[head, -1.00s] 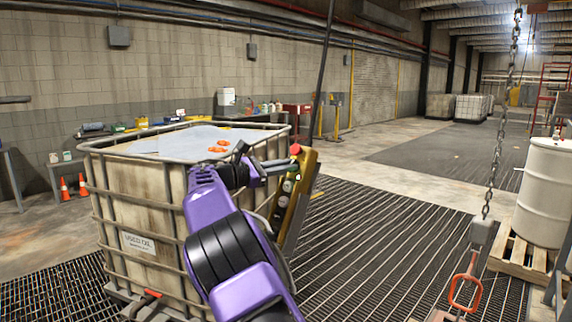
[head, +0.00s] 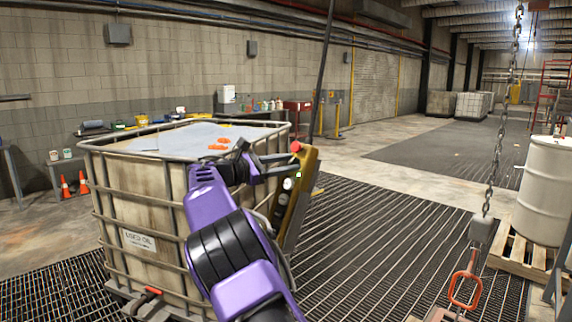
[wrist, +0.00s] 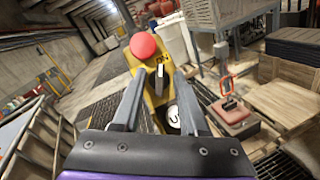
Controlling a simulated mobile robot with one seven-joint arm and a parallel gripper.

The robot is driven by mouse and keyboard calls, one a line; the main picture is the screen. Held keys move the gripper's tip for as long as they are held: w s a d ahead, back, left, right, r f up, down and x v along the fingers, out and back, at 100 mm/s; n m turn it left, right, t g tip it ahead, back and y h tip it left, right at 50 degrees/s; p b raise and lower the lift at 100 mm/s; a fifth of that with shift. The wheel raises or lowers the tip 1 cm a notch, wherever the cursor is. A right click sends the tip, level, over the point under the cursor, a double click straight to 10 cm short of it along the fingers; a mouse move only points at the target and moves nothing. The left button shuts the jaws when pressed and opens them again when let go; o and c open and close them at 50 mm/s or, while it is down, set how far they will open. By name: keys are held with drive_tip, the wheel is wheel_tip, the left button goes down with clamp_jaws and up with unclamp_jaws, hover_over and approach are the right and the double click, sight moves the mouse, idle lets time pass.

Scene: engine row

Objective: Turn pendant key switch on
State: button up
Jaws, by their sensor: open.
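The yellow pendant (head: 303,190) hangs tilted beside the used oil tank, with a red button (head: 296,146) at its top. In the wrist view the pendant (wrist: 136,60) lies straight ahead, its red button (wrist: 143,45) above the fingers. A dark upright piece, probably the key switch (wrist: 160,80), shows between the fingers. A white round button (wrist: 173,115) sits lower. My gripper (wrist: 152,72) is open, its fingers around that piece with apparent space on both sides; I cannot tell contact. In the head view my gripper (head: 293,164) is at the pendant's upper part.
The caged used oil tank (head: 140,200) stands close on the left, with orange items (head: 220,143) on top. A chain with a red hook (head: 466,290) hangs at right. A white drum (head: 548,190) stands on a pallet. Grated floor (head: 370,240) between is clear.

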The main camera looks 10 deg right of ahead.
drive_tip(key=shift+a, duration=0.1)
drive_tip(key=v, duration=1.7)
drive_tip(key=shift+a, duration=0.15)
